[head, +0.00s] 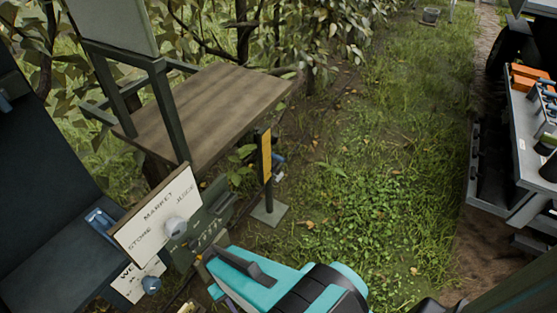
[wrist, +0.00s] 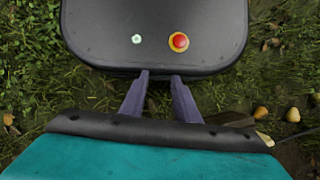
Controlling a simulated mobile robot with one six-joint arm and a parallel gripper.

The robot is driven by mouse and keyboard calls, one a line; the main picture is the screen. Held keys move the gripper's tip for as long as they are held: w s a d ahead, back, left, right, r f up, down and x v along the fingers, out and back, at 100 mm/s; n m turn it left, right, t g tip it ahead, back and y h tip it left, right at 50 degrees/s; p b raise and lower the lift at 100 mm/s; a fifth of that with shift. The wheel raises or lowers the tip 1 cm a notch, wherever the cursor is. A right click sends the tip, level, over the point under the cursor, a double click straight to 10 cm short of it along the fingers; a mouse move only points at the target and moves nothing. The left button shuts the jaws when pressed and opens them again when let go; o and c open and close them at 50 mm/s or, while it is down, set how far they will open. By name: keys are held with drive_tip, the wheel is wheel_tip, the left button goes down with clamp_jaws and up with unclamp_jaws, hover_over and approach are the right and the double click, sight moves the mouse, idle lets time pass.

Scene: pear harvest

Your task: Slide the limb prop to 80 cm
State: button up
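A dark upright post with a yellow plate (head: 265,155) on its side stands on a flat square foot (head: 268,214) in the grass; it looks like the limb prop. A small blue part (head: 279,160) sticks out to its right. Any marks on the yellow plate are too small to read, so I cannot tell the height setting. In the wrist view my gripper (wrist: 160,76) has its two fingers apart with nothing between them. It points down and is not touching the prop. The prop does not show in the wrist view.
A wooden platform (head: 205,115) stands left of the post, with foliage behind. A white sign reading "MARKET" (head: 155,215) is at lower left. A cart (head: 530,135) with orange items stands at right. Open grass (head: 385,150) lies between. Several small fruits (wrist: 261,114) lie on the ground.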

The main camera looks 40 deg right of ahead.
drive_tip(key=w+d+f+m+t+y+b, duration=0.2)
drive_tip(key=w+m+y+b, duration=0.15)
drive_tip(key=w+m, duration=0.3)
drive_tip(key=w+d+f+m+t+y+b, duration=0.25)
drive_tip(key=w+m+b, duration=0.25)
drive_tip(key=w, duration=0.3)
drive_tip(key=w+d+r+m+t+y+b, duration=0.2)
drive_tip(key=w+d+m+t+b, duration=0.6)
drive_tip(key=w+d, duration=0.55)
drive_tip(key=d+r+m+t+h+b, duration=0.1)
drive_tip(key=d+r+m+t+b, duration=0.2)
drive_tip(key=d, duration=0.8)
drive_tip(key=d+r+m+t+b, duration=0.25)
drive_tip(key=d+m, duration=0.35)
drive_tip(key=d, duration=0.4)
drive_tip(key=s+d+r+m+t+h+b, duration=0.1)
drive_tip(key=s+d+r+m+t+b, duration=0.1)
drive_tip(key=d, duration=0.7)
drive_tip(key=s+d+r+m+t+h+b, duration=0.2)
drive_tip(key=s+d+r+m, duration=0.2)
drive_tip(key=d+r, duration=0.3)
drive_tip(key=d, duration=0.3)
drive_tip(key=shift+s+t+b, duration=0.25)
drive_tip(key=shift+t+b, duration=0.15)
drive_tip(key=shift+a+f, duration=0.1)
